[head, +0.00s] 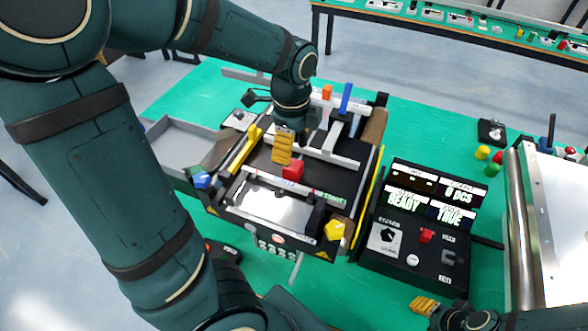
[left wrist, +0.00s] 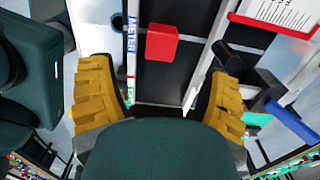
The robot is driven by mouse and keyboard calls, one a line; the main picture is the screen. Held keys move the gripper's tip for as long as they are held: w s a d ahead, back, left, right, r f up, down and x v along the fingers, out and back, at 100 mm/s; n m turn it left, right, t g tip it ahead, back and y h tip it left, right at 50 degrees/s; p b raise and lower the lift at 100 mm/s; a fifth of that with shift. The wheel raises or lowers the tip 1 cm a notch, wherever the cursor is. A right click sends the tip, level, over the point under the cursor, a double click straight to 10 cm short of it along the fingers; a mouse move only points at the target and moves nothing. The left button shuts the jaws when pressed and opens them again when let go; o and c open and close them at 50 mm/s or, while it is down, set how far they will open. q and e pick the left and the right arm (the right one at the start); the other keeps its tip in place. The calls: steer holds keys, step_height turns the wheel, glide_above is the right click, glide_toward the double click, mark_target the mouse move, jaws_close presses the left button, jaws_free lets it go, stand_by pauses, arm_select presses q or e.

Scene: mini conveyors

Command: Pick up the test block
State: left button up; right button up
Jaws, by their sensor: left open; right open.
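A red block (head: 292,173), which looks like the test block, sits on the black belt of the mini conveyor (head: 362,178). It also shows in the left wrist view (left wrist: 162,43), beyond my fingertips and roughly midway between them. My left gripper (head: 282,147) has ribbed yellow fingers and hangs above the conveyor, just behind the red block in the head view. In the left wrist view the left gripper (left wrist: 161,80) is open with nothing between its fingers. My right gripper (head: 425,305) is at the bottom edge of the head view, partly cut off, away from the conveyor.
A black control box (head: 402,255) with lit displays stands right of the conveyor. A blue post (head: 346,98) and an orange block (head: 327,92) stand behind. A grey tray (head: 182,150) lies left. A metal roller unit (head: 524,220) is far right. Green table shows between.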

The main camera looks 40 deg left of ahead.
mark_target(293, 164)
arm_select(q)
step_height(293, 164, down, 7)
steer(key=shift+w+f+b, duration=0.1)
steer(key=shift+f+b, duration=0.05)
steer(key=shift+b, duration=0.25)
steer(key=shift+d, duration=0.1)
steer(key=c, duration=1.3)
